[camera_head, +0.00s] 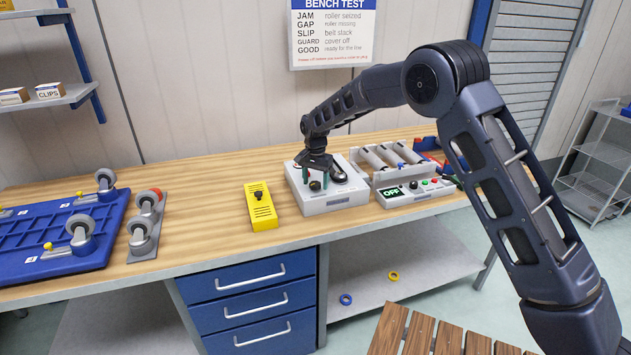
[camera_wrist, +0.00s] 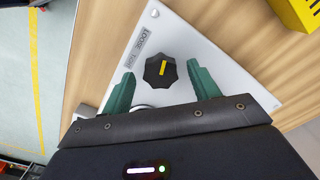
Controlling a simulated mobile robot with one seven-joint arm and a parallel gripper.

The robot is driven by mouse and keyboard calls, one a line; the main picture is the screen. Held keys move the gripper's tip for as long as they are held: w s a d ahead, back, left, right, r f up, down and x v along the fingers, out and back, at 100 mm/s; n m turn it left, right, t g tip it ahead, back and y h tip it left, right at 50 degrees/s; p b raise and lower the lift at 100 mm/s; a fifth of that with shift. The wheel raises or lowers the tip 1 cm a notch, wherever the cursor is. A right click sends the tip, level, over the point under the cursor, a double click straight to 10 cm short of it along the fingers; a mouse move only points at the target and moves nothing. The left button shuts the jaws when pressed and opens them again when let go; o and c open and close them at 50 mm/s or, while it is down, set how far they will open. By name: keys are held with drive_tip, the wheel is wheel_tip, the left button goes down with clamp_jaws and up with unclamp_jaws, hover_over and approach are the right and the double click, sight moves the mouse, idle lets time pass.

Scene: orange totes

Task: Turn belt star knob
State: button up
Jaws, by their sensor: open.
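The star knob (camera_wrist: 160,71) is black with a yellow pointer line. It sits on a white machine box (camera_wrist: 200,30) with a label reading LOOSE beside it. In the head view the knob (camera_head: 315,185) is on top of the white box (camera_head: 332,202) on the bench. My gripper (camera_wrist: 158,85) is open, with one green finger on each side of the knob. A gap shows between each finger and the knob, so they look apart from it. In the head view my gripper (camera_head: 316,180) is low over the box. The box's far part is hidden behind my gripper.
A yellow slotted cover (camera_head: 261,210) with a black knob lies left of the box. A roller unit with a control panel reading OFF (camera_head: 391,192) stands to the right. Casters and a blue tray (camera_head: 60,235) are at the left. Bare bench lies in front of the cover.

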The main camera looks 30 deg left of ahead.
sight(316, 183)
wheel_tip(316, 183, up, 11)
idle(0.5)
drive_tip(key=shift+f, duration=0.15)
